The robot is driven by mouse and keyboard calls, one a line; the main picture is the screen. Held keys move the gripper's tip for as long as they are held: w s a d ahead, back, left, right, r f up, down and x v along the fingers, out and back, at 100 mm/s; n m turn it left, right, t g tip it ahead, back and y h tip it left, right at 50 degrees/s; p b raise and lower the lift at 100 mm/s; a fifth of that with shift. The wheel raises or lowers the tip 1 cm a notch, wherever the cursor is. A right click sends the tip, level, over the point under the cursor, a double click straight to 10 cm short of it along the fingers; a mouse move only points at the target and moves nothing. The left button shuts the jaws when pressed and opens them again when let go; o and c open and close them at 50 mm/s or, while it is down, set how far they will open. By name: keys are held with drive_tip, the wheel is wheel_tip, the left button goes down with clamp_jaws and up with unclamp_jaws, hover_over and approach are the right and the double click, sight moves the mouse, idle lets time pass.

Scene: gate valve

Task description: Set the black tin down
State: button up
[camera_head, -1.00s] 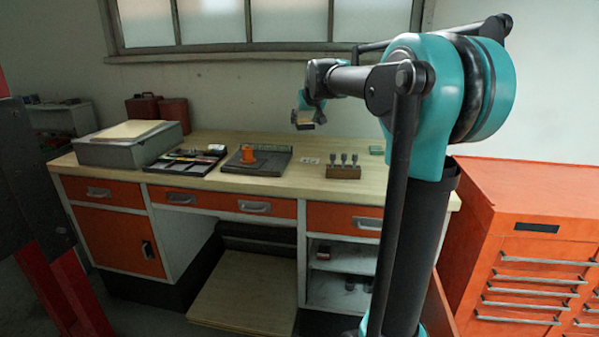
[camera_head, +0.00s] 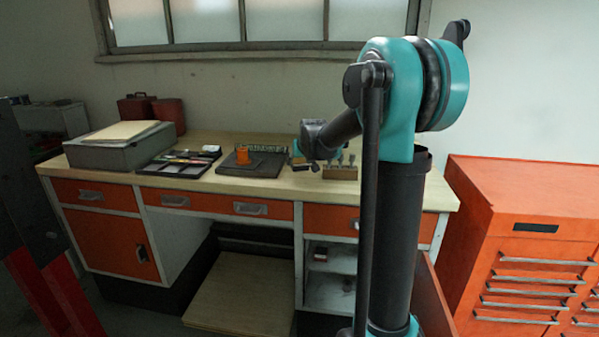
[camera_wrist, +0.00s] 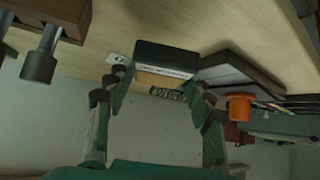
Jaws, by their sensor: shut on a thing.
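The black tin (camera_wrist: 167,57) shows in the wrist view as a dark box with a pale lettered side, between the fingers of my gripper (camera_wrist: 157,88). My gripper is shut on it. In the head view my gripper (camera_head: 299,160) is low over the wooden workbench (camera_head: 230,189), between the dark plate and the peg block. The tin is small and partly hidden there. I cannot tell whether it touches the bench top.
A dark plate (camera_head: 262,168) with an orange part (camera_head: 243,157) lies left of my gripper. A wooden block with upright metal pegs (camera_head: 340,173) stands close on the right. A compartment tray (camera_head: 180,165) and a grey box (camera_head: 125,150) are farther left. The front bench strip is clear.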

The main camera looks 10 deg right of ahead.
sight(300, 170)
drive_tip(key=shift+f, duration=2)
drive_tip(key=o, duration=1.3)
drive_tip(key=shift+f, duration=0.1)
drive_tip(key=a+v, duration=0.1)
drive_tip(key=v, duration=1.1)
drive_tip(key=s+d+f+g, duration=0.1)
drive_tip(key=s+f, duration=0.6)
drive_tip(key=s, duration=0.4)
drive_tip(key=s+d+f+g, duration=0.1)
drive_tip(key=s+f+g, duration=0.1)
drive_tip(key=s+f, duration=0.6)
drive_tip(key=s+d+f+m+g, duration=0.1)
drive_tip(key=s+d+f+g, duration=0.1)
drive_tip(key=s+f, duration=0.6)
drive_tip(key=shift+s+f+h, duration=0.1)
drive_tip(key=shift+s+h, duration=0.1)
drive_tip(key=shift+s, duration=1.2)
drive_tip(key=shift+s+f+h, duration=0.15)
drive_tip(key=shift+s+h, duration=0.05)
drive_tip(key=shift+s, duration=1.2)
